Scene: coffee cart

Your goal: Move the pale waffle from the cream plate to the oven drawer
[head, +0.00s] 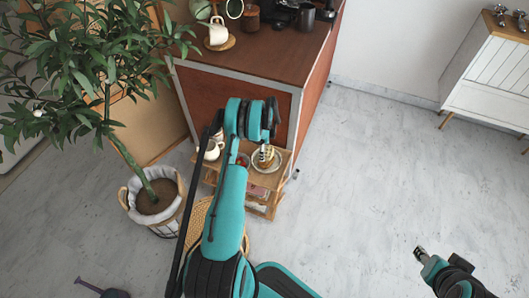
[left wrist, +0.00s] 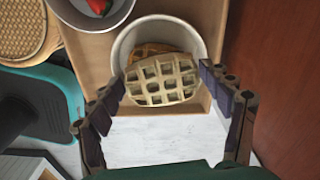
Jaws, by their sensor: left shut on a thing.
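The pale waffle (left wrist: 165,82) is between the two fingers of my left gripper (left wrist: 163,88) in the left wrist view, which is shut on it. It appears in front of the cream plate (left wrist: 123,50), partly covering it; I cannot tell whether it touches the plate. A browner waffle (left wrist: 150,50) lies in the plate behind it. In the head view, my left gripper (head: 263,157) is over the plate on a small wooden cart. My right gripper (head: 420,253) is at the lower right, apart from everything; its fingers are too small to read. I cannot make out the oven drawer.
The wooden cart (head: 283,182) stands against a reddish-brown counter (head: 265,55). A bowl with something red (left wrist: 68,12) is beside the plate. A potted plant (head: 152,195) stands left of the cart. A white cabinet (head: 490,75) is at the upper right. The floor between is clear.

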